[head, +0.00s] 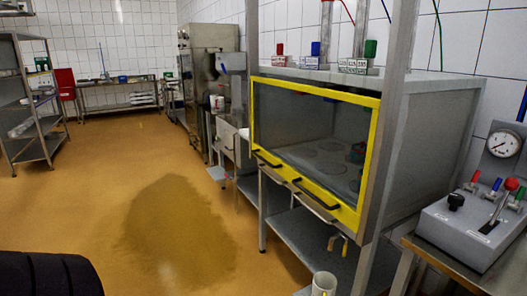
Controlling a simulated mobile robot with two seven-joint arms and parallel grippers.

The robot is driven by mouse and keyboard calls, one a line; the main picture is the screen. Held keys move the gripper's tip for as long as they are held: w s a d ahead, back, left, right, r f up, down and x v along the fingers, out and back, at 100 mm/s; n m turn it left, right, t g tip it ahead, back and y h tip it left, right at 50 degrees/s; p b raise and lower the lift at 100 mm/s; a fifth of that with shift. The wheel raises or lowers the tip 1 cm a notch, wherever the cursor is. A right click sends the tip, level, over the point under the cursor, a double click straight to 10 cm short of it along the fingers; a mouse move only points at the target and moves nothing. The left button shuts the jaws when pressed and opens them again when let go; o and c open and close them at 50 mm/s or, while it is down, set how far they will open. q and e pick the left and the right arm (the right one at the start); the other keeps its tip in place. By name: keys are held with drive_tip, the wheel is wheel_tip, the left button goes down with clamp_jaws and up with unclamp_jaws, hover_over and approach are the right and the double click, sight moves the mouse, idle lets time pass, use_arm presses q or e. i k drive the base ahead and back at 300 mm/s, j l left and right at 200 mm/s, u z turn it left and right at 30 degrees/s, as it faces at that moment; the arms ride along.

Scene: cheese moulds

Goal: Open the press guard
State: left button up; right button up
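The press guard (312,128) is a clear pane in a yellow frame on the front of the grey press cabinet (432,128). The guard is down and covers the cabinet's front. Two dark bar handles show along its lower edge, a left handle (267,161) and a right handle (315,197). Neither of my grippers is in view.
A control box (470,235) with levers and a gauge (504,143) stands at the right. A steel post (391,120) rises by the guard's right side. A white cup (324,284) is at the bottom. The orange floor (110,200) at left is open, with a dark patch.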

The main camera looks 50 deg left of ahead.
sight(347, 215)
drive_tip(key=u, duration=1.3)
